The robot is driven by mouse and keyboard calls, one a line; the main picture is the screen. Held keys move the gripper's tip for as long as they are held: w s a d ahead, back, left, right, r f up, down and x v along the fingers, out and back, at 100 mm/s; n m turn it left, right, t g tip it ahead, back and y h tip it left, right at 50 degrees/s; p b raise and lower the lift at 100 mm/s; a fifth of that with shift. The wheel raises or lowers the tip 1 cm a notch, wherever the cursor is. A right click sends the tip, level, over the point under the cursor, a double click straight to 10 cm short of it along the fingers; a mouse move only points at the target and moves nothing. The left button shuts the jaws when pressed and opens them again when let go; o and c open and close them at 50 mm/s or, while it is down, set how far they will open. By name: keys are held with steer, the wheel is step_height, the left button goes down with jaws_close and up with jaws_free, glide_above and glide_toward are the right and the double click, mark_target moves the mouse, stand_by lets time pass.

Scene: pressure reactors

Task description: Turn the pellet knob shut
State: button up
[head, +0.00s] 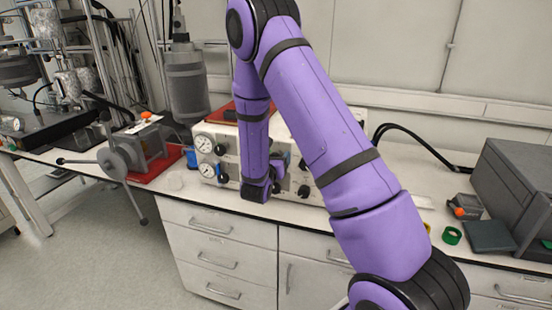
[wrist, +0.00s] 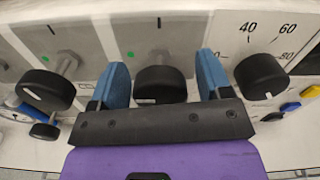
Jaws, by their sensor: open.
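My gripper (wrist: 160,85) is open in the wrist view, with one blue finger on each side of a black round knob (wrist: 160,86). The knob sits on a light panel with a green dot above it, and its lower edge is close to the gripper's dark palm bar. I cannot tell whether the fingers touch it. No label that names the pellet knob is readable. In the head view my gripper (head: 277,170) is at the front of the white control box (head: 228,140), largely hidden behind my purple arm.
Another black knob (wrist: 45,90) is to the left, and a knob with a numbered scale (wrist: 262,76) is to the right. A grey box (head: 520,180) stands on the bench at right, near a green tape roll (head: 452,235).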

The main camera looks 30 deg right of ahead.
steer(key=shift+w+d, duration=0.1)
steer(key=shift+d, duration=0.1)
steer(key=c, duration=0.9)
steer(key=shift+c, duration=0.2)
